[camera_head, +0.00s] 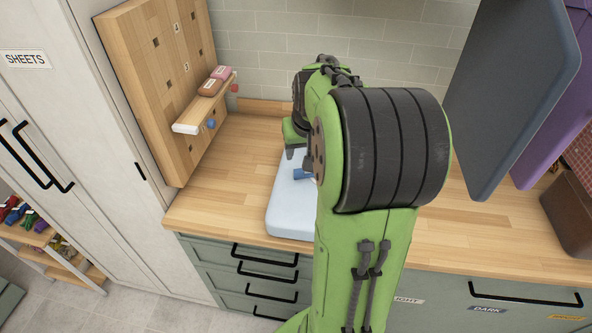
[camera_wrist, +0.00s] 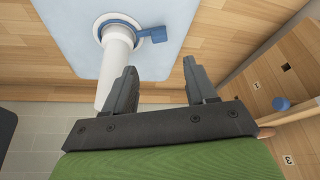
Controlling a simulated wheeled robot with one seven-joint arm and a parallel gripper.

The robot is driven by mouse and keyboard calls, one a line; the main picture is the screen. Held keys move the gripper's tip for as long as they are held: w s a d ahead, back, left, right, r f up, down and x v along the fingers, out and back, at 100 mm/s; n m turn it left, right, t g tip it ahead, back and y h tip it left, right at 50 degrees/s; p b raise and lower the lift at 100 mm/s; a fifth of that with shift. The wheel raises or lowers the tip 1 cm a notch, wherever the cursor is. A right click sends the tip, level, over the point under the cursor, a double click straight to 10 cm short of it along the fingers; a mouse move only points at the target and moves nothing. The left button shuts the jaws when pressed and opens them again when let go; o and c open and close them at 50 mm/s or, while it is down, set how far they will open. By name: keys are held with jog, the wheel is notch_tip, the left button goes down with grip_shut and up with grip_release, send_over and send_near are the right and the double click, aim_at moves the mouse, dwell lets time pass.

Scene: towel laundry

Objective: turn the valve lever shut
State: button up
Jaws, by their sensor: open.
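The blue valve lever (camera_wrist: 152,35) points to the right from a blue collar at the base of a white pipe (camera_wrist: 116,62) in the wrist view. Both are on a pale blue slab (camera_wrist: 170,62) on the wooden counter. In the head view the slab (camera_head: 283,218) is partly behind my arm, and a small blue part (camera_head: 301,174), likely the lever, shows beside it. My gripper (camera_wrist: 160,68) is open and empty. Its fingers are apart from the lever, below it in the wrist picture, with the pipe just left of the left finger. My arm hides most of the gripper in the head view.
A wooden pegboard (camera_head: 158,75) with a shelf (camera_head: 204,104) stands at the left; the shelf holds brown and pink blocks. Dark and purple upright panels (camera_head: 510,85) are at the right. The counter (camera_head: 225,165) between pegboard and slab is bare.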

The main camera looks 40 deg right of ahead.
aim_at(299, 170)
jog(key=b+x, duration=0.1)
jog(key=x, duration=1)
jog(key=shift+d+f, duration=0.1)
jog(key=shift+f, duration=0.25)
jog(key=shift+c, duration=0.3)
grip_shut()
